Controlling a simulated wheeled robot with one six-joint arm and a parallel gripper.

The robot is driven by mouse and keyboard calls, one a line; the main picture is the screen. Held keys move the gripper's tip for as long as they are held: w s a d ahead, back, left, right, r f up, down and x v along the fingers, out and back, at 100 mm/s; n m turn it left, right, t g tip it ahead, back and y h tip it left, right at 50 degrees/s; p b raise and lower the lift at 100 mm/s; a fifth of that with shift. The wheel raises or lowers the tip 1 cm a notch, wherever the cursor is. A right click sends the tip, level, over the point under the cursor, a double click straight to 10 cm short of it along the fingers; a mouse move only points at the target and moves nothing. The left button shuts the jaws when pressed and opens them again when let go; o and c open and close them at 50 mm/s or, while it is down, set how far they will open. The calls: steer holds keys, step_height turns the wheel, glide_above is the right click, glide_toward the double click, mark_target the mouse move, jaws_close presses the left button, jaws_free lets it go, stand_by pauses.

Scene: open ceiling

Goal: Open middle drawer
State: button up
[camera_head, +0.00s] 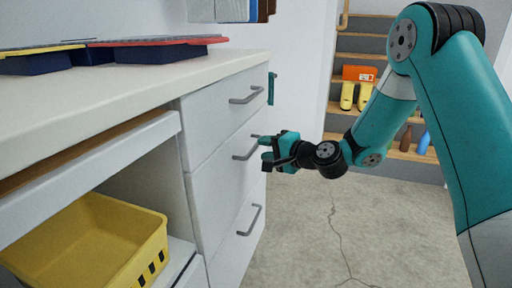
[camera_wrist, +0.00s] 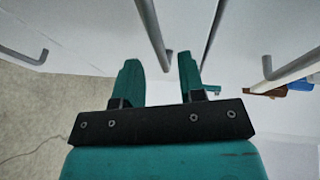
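The middle drawer (camera_head: 222,178) is in the white cabinet in the head view, its front about flush with the drawers above and below. Its grey bar handle (camera_head: 243,154) is partly hidden by my gripper (camera_head: 266,151), which is at the handle's right end. In the wrist view, the middle handle (camera_wrist: 153,32) reaches down between the two teal fingers of my gripper (camera_wrist: 158,75). The fingers are apart, with a visible gap on each side of the bar. I cannot tell how deep the bar sits between them.
The top drawer handle (camera_head: 246,96) and bottom drawer handle (camera_head: 250,221) are above and below. A yellow crate (camera_head: 90,245) stands in the open compartment at left. Shelves (camera_head: 362,46) with boots stand behind. The concrete floor (camera_head: 345,225) in front of the drawers is clear.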

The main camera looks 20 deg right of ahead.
mark_target(256, 146)
steer(key=shift+x, duration=2.2)
steer(key=shift+c, duration=0.5)
jaws_close()
